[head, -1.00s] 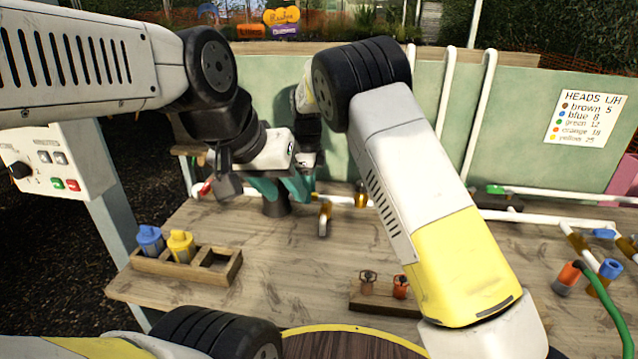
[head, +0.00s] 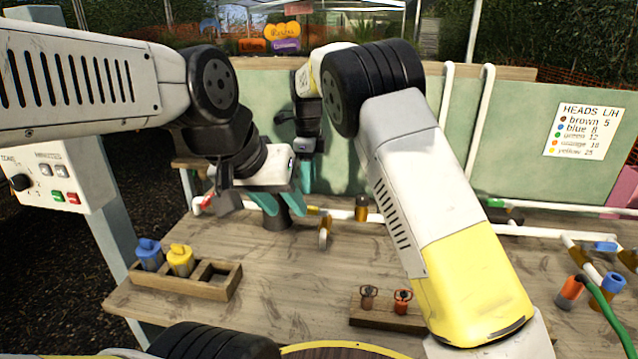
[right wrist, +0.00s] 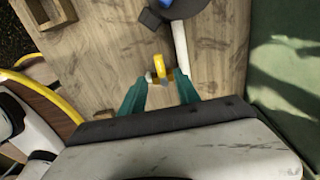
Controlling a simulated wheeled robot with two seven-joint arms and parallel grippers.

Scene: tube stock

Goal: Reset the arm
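My left gripper (head: 278,206) hangs over the back left of the wooden bench in the head view. Its two teal fingers are apart, in front of or around a black round stand (head: 277,221); I cannot tell which. My right gripper (right wrist: 160,78) is open and empty in the right wrist view, its teal fingers spread. A yellow-brass fitting (right wrist: 160,68) shows between them, at a depth I cannot judge. In the head view the right gripper is mostly hidden behind the left one, and its arm reaches in from the lower right.
A wooden tray (head: 228,287) holds a blue and a yellow head. A small block (head: 370,315) holds two red-brown fittings. White pipes (head: 540,232) and a green hose (head: 607,325) lie at the right. A control box (head: 50,180) stands left; a green panel (head: 500,150) closes the back.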

